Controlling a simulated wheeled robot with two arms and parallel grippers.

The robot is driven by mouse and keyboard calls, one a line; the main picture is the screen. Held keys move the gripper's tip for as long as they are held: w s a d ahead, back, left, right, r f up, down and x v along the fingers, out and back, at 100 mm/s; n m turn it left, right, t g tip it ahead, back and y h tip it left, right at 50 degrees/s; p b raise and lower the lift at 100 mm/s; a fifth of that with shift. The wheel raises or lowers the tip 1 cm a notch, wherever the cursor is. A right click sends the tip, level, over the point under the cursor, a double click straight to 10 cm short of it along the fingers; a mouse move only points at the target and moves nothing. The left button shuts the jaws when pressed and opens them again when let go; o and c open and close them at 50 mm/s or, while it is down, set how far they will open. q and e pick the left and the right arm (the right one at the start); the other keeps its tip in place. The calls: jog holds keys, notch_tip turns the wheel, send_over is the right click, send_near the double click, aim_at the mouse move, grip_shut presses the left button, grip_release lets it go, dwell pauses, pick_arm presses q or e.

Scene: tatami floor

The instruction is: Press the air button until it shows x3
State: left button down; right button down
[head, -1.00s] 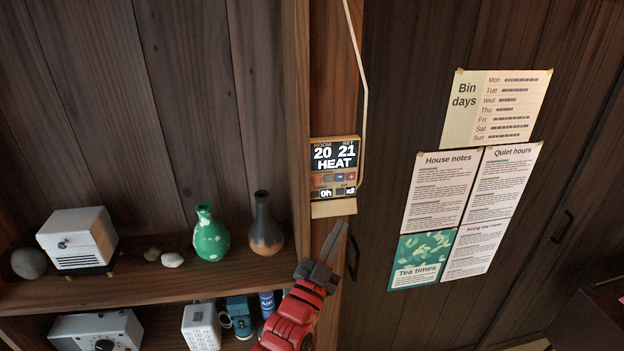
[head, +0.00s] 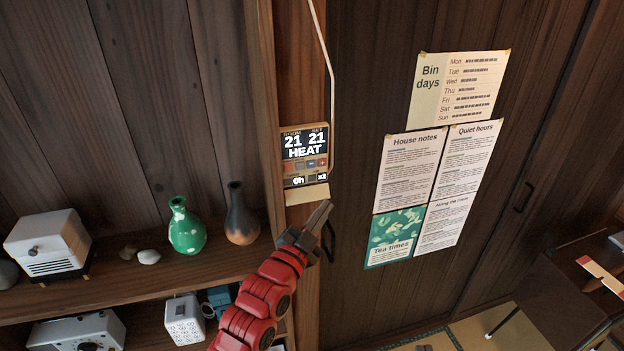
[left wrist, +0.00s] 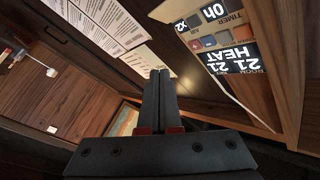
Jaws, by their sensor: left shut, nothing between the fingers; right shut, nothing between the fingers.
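The control panel (head: 304,153) is on the wooden post. It reads ROOM 21, SET 21, HEAT, with 0h and what looks like x2 in the bottom row. It shows upside down in the left wrist view (left wrist: 238,66). My left gripper (head: 326,206) is shut and empty, just below and right of the panel, apart from the buttons. Its closed fingers also show in the left wrist view (left wrist: 161,75). My right gripper is out of view.
A shelf (head: 130,270) at left holds a white heater (head: 48,240), a green vase (head: 186,230) and a dark vase (head: 240,218). Paper notices (head: 410,170) are on the dark door at right. A cord (head: 331,70) runs down to the panel.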

aim_at(313, 192)
pick_arm(q)
jog(key=w+b, duration=0.1)
jog(key=w, duration=0.1)
jog(key=w+a+b, duration=0.2)
jog(key=w, duration=0.1)
jog(key=shift+w+f, duration=0.3)
jog(key=shift+f, duration=0.05)
jog(key=shift+w+a+r+b, duration=0.1)
jog(key=shift+w+b, duration=0.4)
jog(key=shift+b, duration=0.3)
jog(key=shift+w+a+r, duration=0.1)
jog(key=shift+w+r, duration=0.1)
dwell(0.9)
jog(key=shift+w+a+f+b, duration=0.1)
jog(key=shift+w+f+b, duration=0.15)
jog(key=shift+b, duration=0.7)
jog(key=shift+w+r, duration=0.1)
jog(key=shift+w, duration=0.05)
jog(key=shift+r, duration=0.1)
